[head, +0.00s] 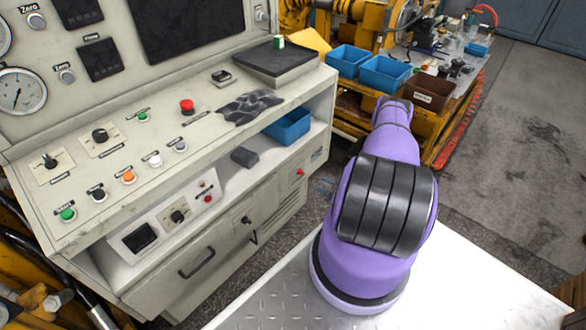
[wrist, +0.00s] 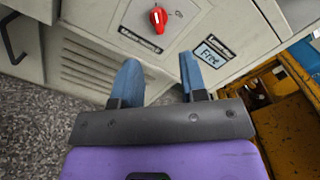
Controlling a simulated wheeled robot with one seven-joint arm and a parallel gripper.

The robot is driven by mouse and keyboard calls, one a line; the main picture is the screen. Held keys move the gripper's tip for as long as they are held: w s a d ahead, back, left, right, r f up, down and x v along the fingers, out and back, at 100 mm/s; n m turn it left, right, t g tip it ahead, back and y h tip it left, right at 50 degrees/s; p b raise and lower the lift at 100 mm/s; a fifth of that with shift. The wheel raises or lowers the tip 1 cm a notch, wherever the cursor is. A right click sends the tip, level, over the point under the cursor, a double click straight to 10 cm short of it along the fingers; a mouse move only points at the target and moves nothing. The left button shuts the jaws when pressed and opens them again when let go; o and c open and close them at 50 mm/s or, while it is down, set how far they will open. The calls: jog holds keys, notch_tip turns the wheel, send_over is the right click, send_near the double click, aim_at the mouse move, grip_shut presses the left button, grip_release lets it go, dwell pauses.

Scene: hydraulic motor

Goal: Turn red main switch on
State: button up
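The red main switch (wrist: 158,17) is a red rotary knob on a pale panel of the cabinet, at the top of the wrist view. A small red spot low on the cabinet's right part in the head view (head: 299,172) appears to be the same switch. My gripper (wrist: 157,64) is open, with two blue fingers apart and nothing between them. The fingertips point toward the panel, and the knob appears beyond them, roughly in line with the gap. They are apart from the knob. In the head view my purple arm hides the gripper.
The control console (head: 130,180) carries several buttons and a red emergency button (head: 187,106). Blue bins (head: 385,70) stand on a yellow workbench behind my arm. Grey floor is open at the right.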

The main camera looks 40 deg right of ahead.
aim_at(303, 174)
jog(key=w, duration=0.7)
jog(key=w+a, duration=0.1)
jog(key=w, duration=0.3)
jog(key=shift+w+f, duration=0.1)
jog(key=shift+f, duration=0.15)
jog(key=shift+c, duration=0.2)
jog(key=c, duration=0.6)
